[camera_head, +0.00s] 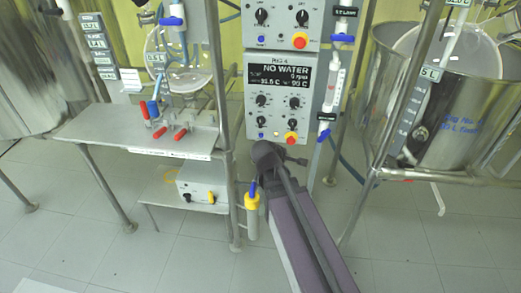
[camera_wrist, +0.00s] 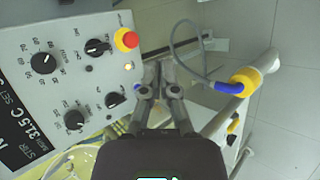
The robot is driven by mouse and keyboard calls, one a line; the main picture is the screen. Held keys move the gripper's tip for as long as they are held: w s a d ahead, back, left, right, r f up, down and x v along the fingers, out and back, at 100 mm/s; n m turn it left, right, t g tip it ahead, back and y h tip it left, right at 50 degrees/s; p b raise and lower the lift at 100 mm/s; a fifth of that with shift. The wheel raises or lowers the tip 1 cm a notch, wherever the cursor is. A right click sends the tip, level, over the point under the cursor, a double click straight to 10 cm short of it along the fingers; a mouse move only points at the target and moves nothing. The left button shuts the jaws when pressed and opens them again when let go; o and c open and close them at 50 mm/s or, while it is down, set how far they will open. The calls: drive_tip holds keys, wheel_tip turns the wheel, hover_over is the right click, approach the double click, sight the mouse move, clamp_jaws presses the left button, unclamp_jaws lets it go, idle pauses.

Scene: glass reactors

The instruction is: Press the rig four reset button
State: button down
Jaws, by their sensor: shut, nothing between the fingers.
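The rig four panel (camera_head: 278,95) is a grey box whose dark display reads NO WATER, in the middle of the head view. Along its bottom edge are a blue button (camera_head: 261,134), a small yellow light (camera_head: 276,134) and a red stop knob (camera_head: 291,139) on a yellow base. I cannot read which one is labelled reset. In the wrist view the panel (camera_wrist: 35,100) lies turned on its side, with the red knob (camera_wrist: 126,39), yellow light (camera_wrist: 128,66) and blue button (camera_wrist: 137,87) near its edge. My gripper (camera_wrist: 160,66) is shut and empty, its fingers beside the blue button. Contact cannot be told.
Another control panel (camera_head: 283,24) sits above. A metal frame post (camera_head: 222,110) stands left of the panel, and a valve with tubing (camera_head: 328,118) hangs close on the right. A yellow-collared fitting (camera_wrist: 243,82) stands right of my fingers.

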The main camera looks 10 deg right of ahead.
drive_tip(key=w+a+f+n+t+y+b, duration=0.1)
drive_tip(key=w+a+f+n+t+b, duration=0.8)
drive_tip(key=n+b, duration=1.2)
drive_tip(key=shift+w+f+t, duration=0.7)
drive_tip(key=shift+w+f, duration=0.15)
drive_tip(key=shift+w, duration=0.3)
